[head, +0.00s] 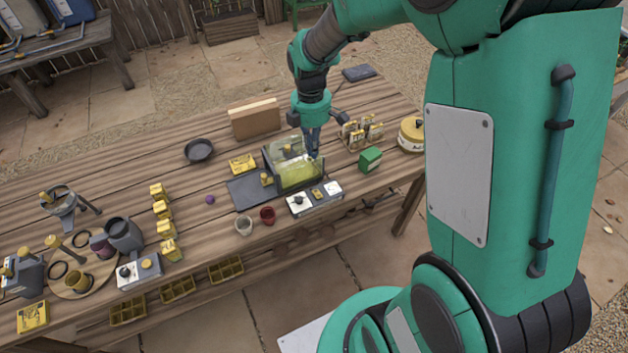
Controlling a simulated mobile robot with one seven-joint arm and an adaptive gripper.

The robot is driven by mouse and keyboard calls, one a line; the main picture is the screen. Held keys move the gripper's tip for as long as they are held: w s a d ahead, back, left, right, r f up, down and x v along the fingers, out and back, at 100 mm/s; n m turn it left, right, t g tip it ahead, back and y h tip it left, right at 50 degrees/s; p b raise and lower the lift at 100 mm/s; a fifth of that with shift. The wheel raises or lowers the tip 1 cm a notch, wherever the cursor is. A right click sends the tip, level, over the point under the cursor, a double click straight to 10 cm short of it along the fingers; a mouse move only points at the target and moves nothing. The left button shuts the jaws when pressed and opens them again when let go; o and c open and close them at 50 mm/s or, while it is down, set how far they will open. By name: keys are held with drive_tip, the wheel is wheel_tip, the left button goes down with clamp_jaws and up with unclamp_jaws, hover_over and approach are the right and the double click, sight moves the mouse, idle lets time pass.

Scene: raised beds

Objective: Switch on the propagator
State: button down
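What looks like the propagator (298,180) is a clear-sided box with yellow-green contents on the long wooden table. Directly in front of it is a pale control box (314,198) with a dark knob at left, a small yellow part in the middle and a white dial face at right. My gripper (313,152) points down at the box's right side, above the control box in the picture. Its fingers look close together, but their gap is too small to judge. I cannot tell whether they touch the box. The switch position is too small to read.
A second control box (138,272) with a dark knob and yellow button sits at the left front. A green box (370,159) and yellow-lidded tin (411,134) stand right of my gripper. A wooden block (255,119) stands behind.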

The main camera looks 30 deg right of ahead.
sight(319, 195)
wheel_tip(319, 195, down, 7)
drive_tip(key=w+d+n+g, duration=0.1)
drive_tip(key=n, duration=0.1)
drive_tip(key=shift+w+d+r+n, duration=0.15)
drive_tip(key=shift+w+d+n, duration=0.1)
drive_tip(key=shift+w+n, duration=0.05)
drive_tip(key=f+b, duration=0.1)
drive_tip(key=f, duration=0.3)
drive_tip(key=s+f+b, duration=0.1)
drive_tip(key=f, duration=0.4)
drive_tip(key=s+f+b, duration=0.1)
drive_tip(key=f, duration=0.3)
drive_tip(key=shift+f, duration=0.4)
drive_tip(key=shift+f, duration=0.15)
